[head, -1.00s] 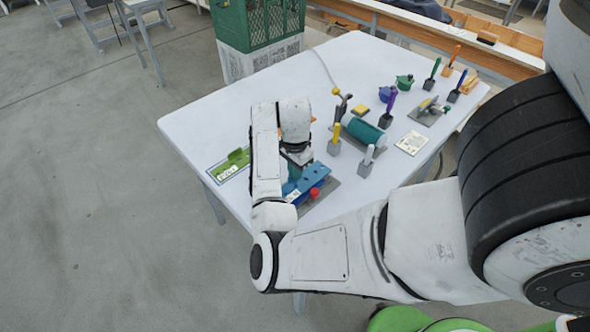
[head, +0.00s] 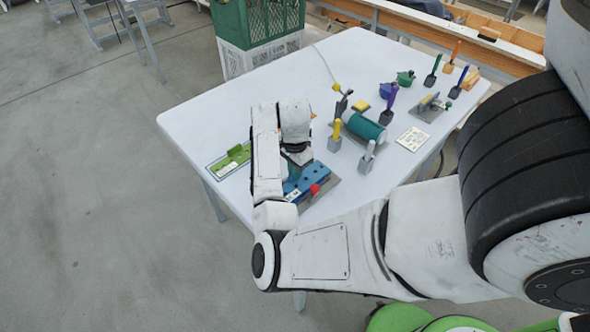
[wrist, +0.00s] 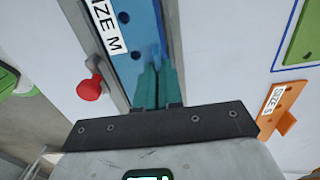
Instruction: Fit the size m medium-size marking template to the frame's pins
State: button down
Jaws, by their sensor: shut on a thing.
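The blue template (head: 308,181), labelled SIZE M, lies over the grey frame (head: 325,191) at the table's near edge. In the wrist view the template (wrist: 134,40) shows dark round holes and runs alongside a grey edge of the frame (wrist: 173,35). A red knob (wrist: 90,87) stands out at its left side. My gripper (wrist: 158,72) has its teal fingers together, shut on the blue template. In the head view my arm hides the grip. I cannot tell whether the pins are in the template's holes.
A green template (head: 232,160) lies left of my arm. An orange template (wrist: 279,112) marked SIZE S shows in the wrist view. A teal roller (head: 365,130), several upright-handled tools and a white card (head: 412,139) stand to the right. The table's back left is clear.

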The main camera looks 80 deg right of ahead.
jog(key=shift+f, duration=0.2)
jog(key=c, duration=1.2)
grip_release()
jog(key=shift+r+p, duration=2.45)
jog(key=shift+r, duration=0.1)
